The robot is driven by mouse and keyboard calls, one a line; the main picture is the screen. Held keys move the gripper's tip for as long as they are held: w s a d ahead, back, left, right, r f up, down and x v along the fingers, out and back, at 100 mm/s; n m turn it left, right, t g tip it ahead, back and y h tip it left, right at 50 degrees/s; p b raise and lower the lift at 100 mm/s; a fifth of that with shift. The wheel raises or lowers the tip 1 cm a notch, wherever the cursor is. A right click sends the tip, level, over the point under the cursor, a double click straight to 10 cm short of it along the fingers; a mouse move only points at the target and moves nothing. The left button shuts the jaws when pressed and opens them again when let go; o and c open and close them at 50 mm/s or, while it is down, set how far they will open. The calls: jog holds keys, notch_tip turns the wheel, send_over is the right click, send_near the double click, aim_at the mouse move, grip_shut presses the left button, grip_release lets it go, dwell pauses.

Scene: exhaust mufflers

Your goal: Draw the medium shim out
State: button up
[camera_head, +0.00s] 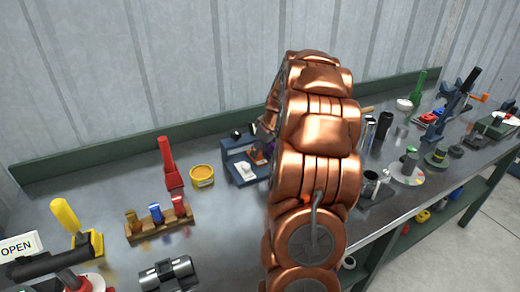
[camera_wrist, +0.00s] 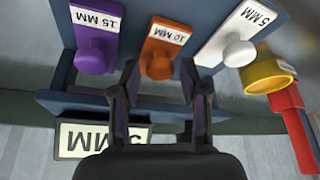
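The medium shim is the orange plate labelled 10 MM with a round knob (camera_wrist: 158,66), in the middle of a blue rack (camera_wrist: 55,15). The purple 15 MM shim (camera_wrist: 95,55) is to its left and the white 5 MM shim (camera_wrist: 240,48) to its right in the wrist view. My gripper (camera_wrist: 160,76) is open and empty, its fingertips to either side of the orange knob in the picture; I cannot tell whether they reach around it. In the head view the rack (camera_head: 238,143) and white shim (camera_head: 245,170) show; my copper arm hides the gripper.
A yellow round container (camera_head: 202,176) and a red upright tool (camera_head: 169,163) stand left of the rack. A wooden holder with coloured pieces (camera_head: 160,223) is nearer the front. A dark-framed display (camera_wrist: 88,138) shows "MM" by the rack.

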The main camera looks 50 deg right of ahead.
grip_shut()
